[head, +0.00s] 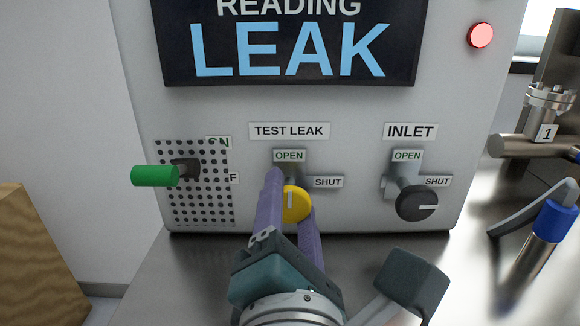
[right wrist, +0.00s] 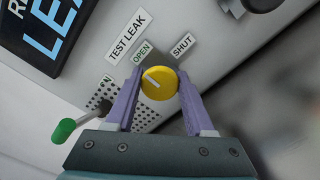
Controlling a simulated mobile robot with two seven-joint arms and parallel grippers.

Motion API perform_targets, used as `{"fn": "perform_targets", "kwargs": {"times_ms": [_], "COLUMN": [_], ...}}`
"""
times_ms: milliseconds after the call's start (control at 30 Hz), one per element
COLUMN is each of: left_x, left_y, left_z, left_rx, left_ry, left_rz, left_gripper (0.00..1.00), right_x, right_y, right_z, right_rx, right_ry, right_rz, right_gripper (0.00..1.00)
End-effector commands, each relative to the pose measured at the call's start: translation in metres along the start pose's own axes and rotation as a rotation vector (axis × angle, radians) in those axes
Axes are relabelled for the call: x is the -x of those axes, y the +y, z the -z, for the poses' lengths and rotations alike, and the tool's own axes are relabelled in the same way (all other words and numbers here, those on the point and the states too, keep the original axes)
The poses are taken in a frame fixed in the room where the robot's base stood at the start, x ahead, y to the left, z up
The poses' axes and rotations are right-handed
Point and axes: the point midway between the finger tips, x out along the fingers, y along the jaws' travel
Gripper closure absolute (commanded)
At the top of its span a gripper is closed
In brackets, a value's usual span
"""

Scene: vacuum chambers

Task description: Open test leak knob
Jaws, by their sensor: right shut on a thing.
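The yellow test leak knob (head: 298,204) is on the front panel, under the TEST LEAK label (head: 288,131). Its white mark points up, towards the OPEN label (head: 289,156); the SHUT label (head: 326,182) is to its right. My right gripper (head: 289,198) is shut on the knob, with one purple finger on each side. The right wrist view also shows the knob (right wrist: 158,80) between the fingers (right wrist: 160,84), its mark towards OPEN. The left finger hides part of the knob in the head view. My left gripper is in neither view.
A black inlet knob (head: 416,203) sits to the right, its mark towards SHUT. A green-tipped lever (head: 155,176) sticks out at the left, by a perforated plate (head: 208,206). Above is a screen reading LEAK (head: 290,45). A red lamp (head: 481,35) is at upper right.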

Motion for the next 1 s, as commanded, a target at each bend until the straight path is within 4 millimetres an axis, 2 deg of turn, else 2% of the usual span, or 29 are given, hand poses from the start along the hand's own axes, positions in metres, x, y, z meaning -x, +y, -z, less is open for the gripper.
{"fn": "perform_targets", "kwargs": {"times_ms": [600, 633, 867, 1000], "left_x": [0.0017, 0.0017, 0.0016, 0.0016], "left_y": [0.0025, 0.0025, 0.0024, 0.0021], "left_z": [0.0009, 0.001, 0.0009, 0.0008], "left_rx": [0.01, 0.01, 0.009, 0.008], "left_ry": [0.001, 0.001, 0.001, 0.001], "left_rz": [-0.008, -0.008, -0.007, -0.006], "left_gripper": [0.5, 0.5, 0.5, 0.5], "right_x": [-0.0001, -0.0001, 0.0, 0.0], "right_y": [0.0003, 0.0003, 0.0002, 0.0002], "right_z": [-0.0001, -0.0001, -0.0001, 0.0], "right_rx": [0.041, 0.041, 0.039, 0.038], "right_ry": [-0.001, -0.001, -0.001, 0.0], "right_rz": [-0.002, -0.002, -0.001, -0.001], "right_gripper": [1.0, 0.43, 0.17, 0.16]}}
